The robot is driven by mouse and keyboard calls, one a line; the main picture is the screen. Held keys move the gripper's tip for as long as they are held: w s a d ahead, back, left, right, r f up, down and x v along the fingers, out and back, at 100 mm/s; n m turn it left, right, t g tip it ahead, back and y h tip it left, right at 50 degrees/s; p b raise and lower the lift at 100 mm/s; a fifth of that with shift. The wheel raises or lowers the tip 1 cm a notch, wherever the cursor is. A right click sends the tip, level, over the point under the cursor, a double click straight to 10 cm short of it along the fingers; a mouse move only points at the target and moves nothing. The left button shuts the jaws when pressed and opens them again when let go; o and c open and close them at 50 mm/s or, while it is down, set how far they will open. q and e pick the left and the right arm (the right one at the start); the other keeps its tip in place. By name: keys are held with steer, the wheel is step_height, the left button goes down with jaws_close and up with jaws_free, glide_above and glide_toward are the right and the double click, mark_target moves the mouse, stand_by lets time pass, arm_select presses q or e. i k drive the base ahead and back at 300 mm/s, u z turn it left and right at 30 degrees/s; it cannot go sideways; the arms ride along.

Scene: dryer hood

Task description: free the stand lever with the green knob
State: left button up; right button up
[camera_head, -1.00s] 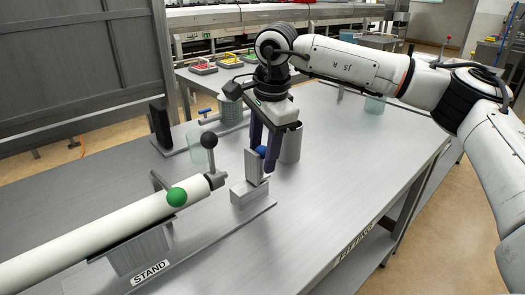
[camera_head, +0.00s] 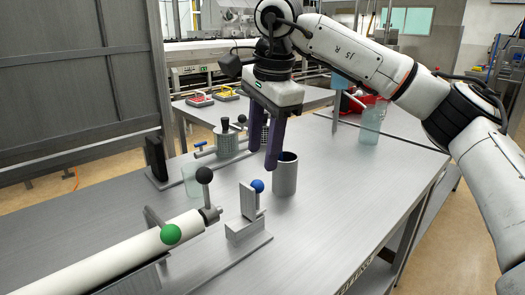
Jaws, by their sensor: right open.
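The green knob (camera_head: 171,234) shows at the lower left, against the near side of a white tube (camera_head: 100,265). The lever arm that carries it cannot be made out. A blue knob (camera_head: 257,186) sits at an upright metal plate on a small block (camera_head: 245,228), right of the tube. My right gripper (camera_head: 261,157) is open and empty, its purple fingers pointing down above and behind the blue knob, well away from the green knob. My left gripper is out of view.
A grey open cylinder (camera_head: 285,174) stands just right of the gripper. A black upright block (camera_head: 156,158), a translucent panel (camera_head: 191,178) and a perforated canister (camera_head: 226,142) stand farther back. The bench top (camera_head: 340,215) is clear to the right.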

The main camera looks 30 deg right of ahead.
mark_target(170, 235)
steer(key=k, duration=1)
